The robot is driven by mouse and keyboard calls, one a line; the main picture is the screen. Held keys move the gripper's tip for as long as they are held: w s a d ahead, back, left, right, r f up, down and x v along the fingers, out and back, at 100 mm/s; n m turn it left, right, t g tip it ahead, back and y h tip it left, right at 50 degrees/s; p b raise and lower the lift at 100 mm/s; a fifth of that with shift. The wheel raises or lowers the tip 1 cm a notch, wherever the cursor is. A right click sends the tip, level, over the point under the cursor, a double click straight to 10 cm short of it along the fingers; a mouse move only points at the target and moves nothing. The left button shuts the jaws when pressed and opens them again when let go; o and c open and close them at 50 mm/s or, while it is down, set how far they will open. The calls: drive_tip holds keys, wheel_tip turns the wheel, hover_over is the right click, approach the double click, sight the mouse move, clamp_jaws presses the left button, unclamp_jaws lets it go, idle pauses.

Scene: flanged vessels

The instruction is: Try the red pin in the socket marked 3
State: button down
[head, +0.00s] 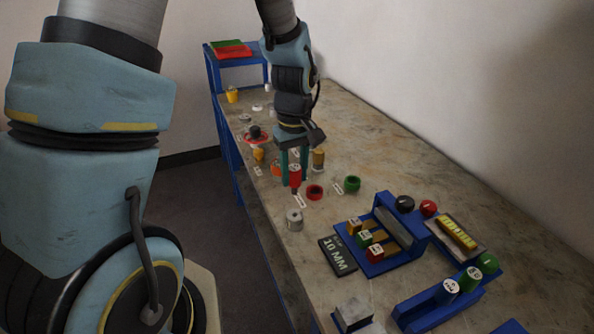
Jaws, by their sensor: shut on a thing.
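My gripper (292,177) points down over the middle of the bench and is shut on a red pin (295,174). The pin looks upright, with a pale mark near its top and a darker lower end. A red ring (315,192) lies just right of the pin, and a green ring (352,184) farther right. I cannot tell whether the pin's lower end touches anything.
A grey cylinder (294,219) stands in front of the pin. A dark "10 MM" plate (338,256) and a blue fixture (378,262) with numbered blocks are nearer. A blue rack (428,308) holds labelled cylinders at lower right. A brass-coloured cylinder (318,159) stands close behind the gripper.

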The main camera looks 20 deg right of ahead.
sight(295, 191)
idle(0.3)
drive_tip(key=shift+f+b, duration=2)
drive_tip(key=shift+f, duration=0.85)
drive_tip(key=shift+f+b, duration=0.4)
drive_tip(key=shift+f, duration=0.5)
drive_tip(key=shift+r, duration=0.15)
drive_tip(key=shift+r+p, duration=0.8)
drive_tip(key=shift+f+b, duration=0.4)
drive_tip(key=shift+f, duration=0.5)
idle(2.1)
